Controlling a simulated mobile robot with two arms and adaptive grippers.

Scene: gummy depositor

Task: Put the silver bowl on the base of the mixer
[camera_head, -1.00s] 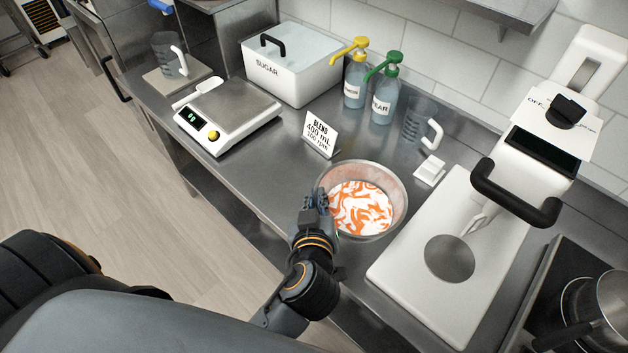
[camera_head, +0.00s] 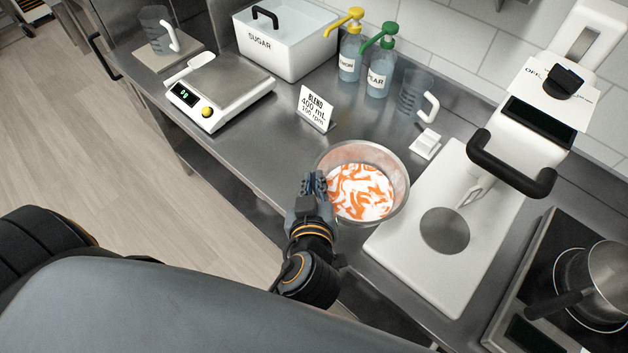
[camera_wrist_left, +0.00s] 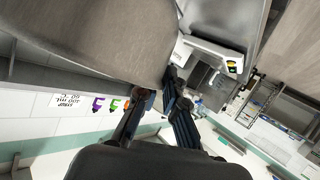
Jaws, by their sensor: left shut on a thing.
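The silver bowl (camera_head: 398,205) holds a white mix with orange swirls and appears roughly level in the head view. My left gripper (camera_head: 314,184) is shut on its left rim. In the left wrist view, the bowl's grey side (camera_wrist_left: 85,40) fills the upper left, against the fingers (camera_wrist_left: 168,88). The white mixer (camera_head: 520,150) stands to the right of the bowl. Its flat base (camera_head: 425,285) has a round grey spot (camera_head: 445,231), which is empty. The bowl's right rim overlaps the base's left edge in the picture. Any gap under the bowl is hidden. My right gripper is out of view.
The mixer's black handle (camera_head: 512,170) and whisk (camera_head: 474,192) overhang the base's far part. A sign (camera_head: 315,107) is behind left. A hob with a pot (camera_head: 602,280) is at right.

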